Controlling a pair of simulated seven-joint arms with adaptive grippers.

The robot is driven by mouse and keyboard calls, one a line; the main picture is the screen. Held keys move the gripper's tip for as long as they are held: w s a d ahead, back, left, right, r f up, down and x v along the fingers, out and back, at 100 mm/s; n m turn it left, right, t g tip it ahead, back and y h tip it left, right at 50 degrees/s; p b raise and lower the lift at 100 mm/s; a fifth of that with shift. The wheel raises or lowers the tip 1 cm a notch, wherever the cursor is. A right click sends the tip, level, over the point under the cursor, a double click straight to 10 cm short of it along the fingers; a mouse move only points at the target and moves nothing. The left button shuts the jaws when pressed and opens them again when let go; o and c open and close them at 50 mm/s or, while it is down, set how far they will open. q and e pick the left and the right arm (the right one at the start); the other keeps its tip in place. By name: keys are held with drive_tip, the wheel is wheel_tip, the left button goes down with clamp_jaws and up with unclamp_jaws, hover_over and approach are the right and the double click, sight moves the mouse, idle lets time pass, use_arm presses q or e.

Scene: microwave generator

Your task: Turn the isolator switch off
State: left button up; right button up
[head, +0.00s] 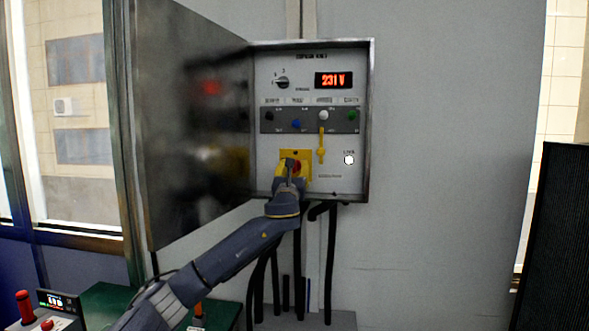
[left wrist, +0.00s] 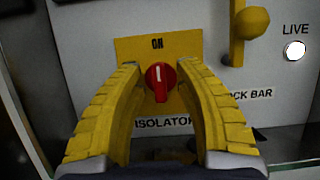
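The isolator switch (left wrist: 159,82) is a red round knob on a yellow plate (left wrist: 185,46) marked "ON". Its white mark points up toward "ON". In the head view the yellow plate (head: 303,155) sits low in the open wall cabinet, partly hidden by my arm. My left gripper (left wrist: 158,75) is in front of the switch with its two yellow fingers apart, one on each side of the red knob. I cannot tell whether they touch it. In the head view my left gripper (head: 291,165) reaches up to the plate. My right gripper is not in view.
A yellow lock bar (head: 321,146) hangs right of the switch, and a white LIVE lamp (head: 348,159) is beyond it. The display (head: 333,80) reads 231 V. The cabinet door (head: 190,120) stands open on the left. Black cables (head: 331,260) run below.

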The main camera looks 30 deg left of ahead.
use_arm(q)
drive_tip(key=shift+o, duration=0.4)
clamp_jaws()
drive_tip(key=shift+n, duration=0.3)
drive_tip(key=n+g+y, duration=0.1)
drive_tip(key=n, duration=0.2)
drive_tip(key=shift+d+n+y, duration=0.15)
drive_tip(key=shift+n+y, duration=0.25)
drive_tip(key=n+g+y, duration=0.1)
drive_tip(key=n, duration=0.2)
drive_tip(key=n+g+y, duration=0.1)
drive_tip(key=n, duration=0.2)
drive_tip(key=n+g, duration=0.1)
drive_tip(key=n, duration=0.1)
drive_tip(key=shift+n+g+y, duration=0.3)
drive_tip(key=shift+n+y, duration=0.1)
drive_tip(key=n+g, duration=0.2)
drive_tip(key=n, duration=0.3)
drive_tip(key=shift+r+n+g+h, duration=0.1)
drive_tip(key=shift+n+g+h, duration=0.4)
drive_tip(key=shift+n, duration=1.5)
